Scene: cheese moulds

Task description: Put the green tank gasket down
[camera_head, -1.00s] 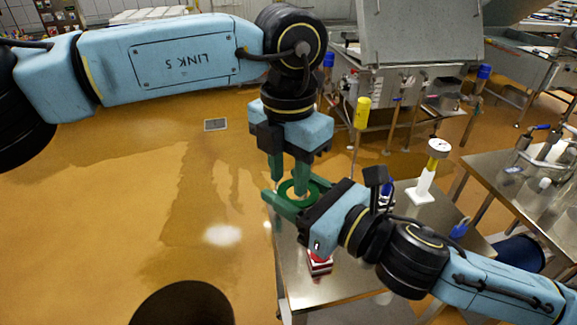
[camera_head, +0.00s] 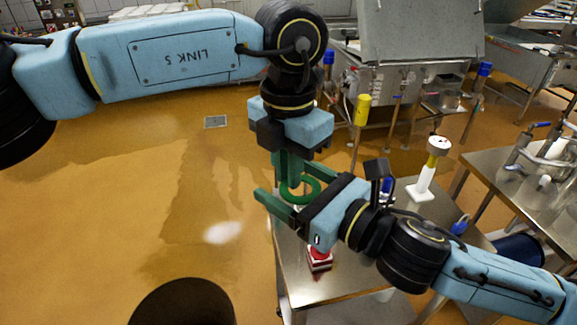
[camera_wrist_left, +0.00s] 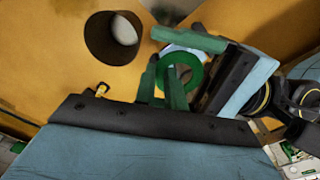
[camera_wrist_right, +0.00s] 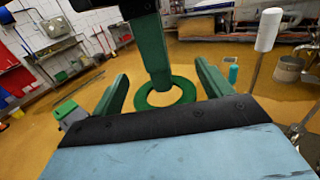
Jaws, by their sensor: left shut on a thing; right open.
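The green tank gasket (camera_head: 314,197) is a ring in front of the left gripper's fingers, above the near steel table's left part. My left gripper (camera_head: 288,182) points down and is shut on the ring's edge. The ring also shows in the left wrist view (camera_wrist_left: 200,75) beside the left fingertips. My right gripper (camera_wrist_right: 160,76) is open, its two fingers spread on either side of the ring (camera_wrist_right: 165,107) and apart from it in the right wrist view. In the head view the right gripper's body hides part of the space behind the ring.
The steel table (camera_head: 290,262) lies below both grippers. A red and white object (camera_head: 320,257) sits on it, and a white stand with a gauge (camera_head: 425,182) stands farther right. A steel machine (camera_head: 400,85) is behind. Open floor lies left of the table.

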